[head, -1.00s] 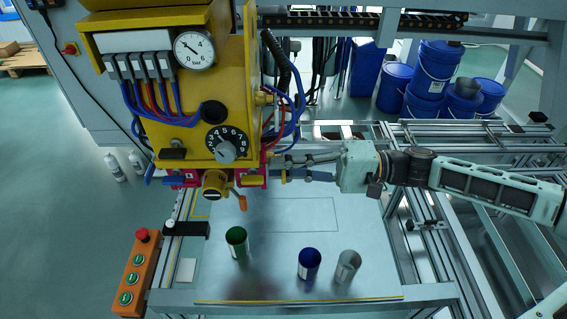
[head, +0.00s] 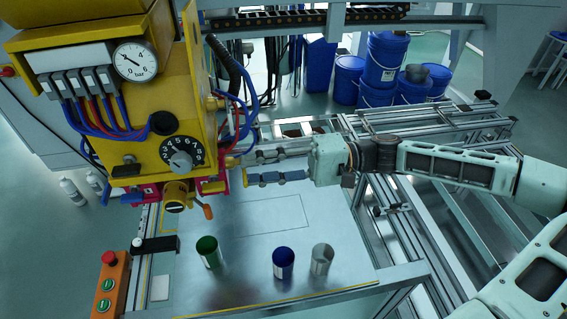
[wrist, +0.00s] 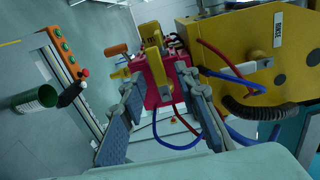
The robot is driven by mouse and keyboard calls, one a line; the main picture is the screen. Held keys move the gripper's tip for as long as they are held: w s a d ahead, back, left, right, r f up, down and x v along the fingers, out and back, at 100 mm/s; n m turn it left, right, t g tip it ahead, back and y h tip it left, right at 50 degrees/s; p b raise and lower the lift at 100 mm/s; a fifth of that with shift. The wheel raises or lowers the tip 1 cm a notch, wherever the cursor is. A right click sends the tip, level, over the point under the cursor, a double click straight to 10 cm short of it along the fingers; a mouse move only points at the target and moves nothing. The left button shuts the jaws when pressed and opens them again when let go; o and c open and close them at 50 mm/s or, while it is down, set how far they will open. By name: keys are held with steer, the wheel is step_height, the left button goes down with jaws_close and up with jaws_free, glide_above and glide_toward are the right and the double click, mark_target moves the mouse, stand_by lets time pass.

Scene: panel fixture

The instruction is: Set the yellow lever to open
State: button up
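The yellow lever (head: 212,187) sits on a pink-red valve body (head: 221,176) at the lower right side of the yellow panel box (head: 140,95). In the wrist view the lever (wrist: 156,62) stands roughly upright in the picture, in front of the pink-red body (wrist: 168,82). My gripper (head: 253,170) is open and empty, to the right of the lever and apart from it. In the wrist view its two fingers (wrist: 163,100) point at the lever, which shows beyond and between them. The lever's open and closed markings cannot be read.
An orange-handled valve (head: 206,210) lies beside the lever, with a blue lever (head: 131,198) farther left. Blue and red hoses (wrist: 215,60) hang close by. A green cup (head: 208,252), blue cup (head: 283,263) and grey cup (head: 321,260) stand on the table (head: 240,285).

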steer(key=v, duration=0.9)
steer(key=shift+d, duration=0.3)
